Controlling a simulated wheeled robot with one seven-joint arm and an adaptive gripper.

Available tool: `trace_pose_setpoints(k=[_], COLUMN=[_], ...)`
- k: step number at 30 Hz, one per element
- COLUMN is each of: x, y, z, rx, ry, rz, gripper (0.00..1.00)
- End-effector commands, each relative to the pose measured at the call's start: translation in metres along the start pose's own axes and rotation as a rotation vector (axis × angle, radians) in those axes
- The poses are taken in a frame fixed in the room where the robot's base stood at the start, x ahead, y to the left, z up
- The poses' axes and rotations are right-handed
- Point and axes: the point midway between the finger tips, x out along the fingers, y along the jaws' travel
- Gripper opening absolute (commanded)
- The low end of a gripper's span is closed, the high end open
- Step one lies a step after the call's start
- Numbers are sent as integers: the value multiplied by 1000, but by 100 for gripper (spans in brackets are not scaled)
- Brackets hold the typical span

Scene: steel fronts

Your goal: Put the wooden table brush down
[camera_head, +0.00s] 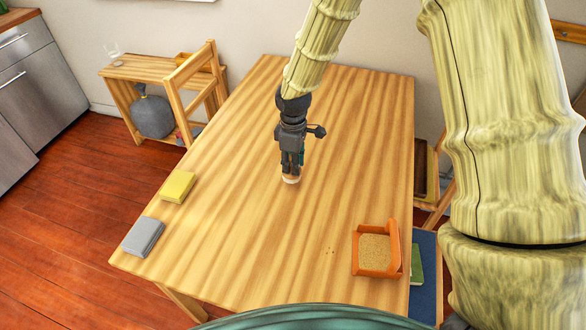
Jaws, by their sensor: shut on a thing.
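My gripper (291,168) points straight down over the middle of the wooden table (240,215). It is shut on the wooden table brush (291,180), of which only a small pale end shows below the fingers. The fingers hide the rest of the brush. The brush is at or just above the tabletop; I cannot tell whether it touches.
A yellow block-like item (177,186) and a grey one (144,237) lie along the table's left edge. An orange tray (377,270) with a tan inside sits at the front right, crumbs to its left. A chair (190,90) stands behind left. The tabletop around my gripper is clear.

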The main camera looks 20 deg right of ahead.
Motion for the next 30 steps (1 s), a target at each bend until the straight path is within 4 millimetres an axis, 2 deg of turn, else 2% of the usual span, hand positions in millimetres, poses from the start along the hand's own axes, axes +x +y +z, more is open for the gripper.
trace_pose_setpoints(k=[12, 24, 25, 28, 30], x=[33, 38, 37, 37, 37], y=[-1, -1, -1, -1, -1], z=[0, 0, 0, 0, 0], rx=[1, 1, 1, 1, 1], ry=[0, 0, 0, 0, 0], rz=[-1, 0, 0, 0, 0], gripper=[0, 0, 30, 48, 48])
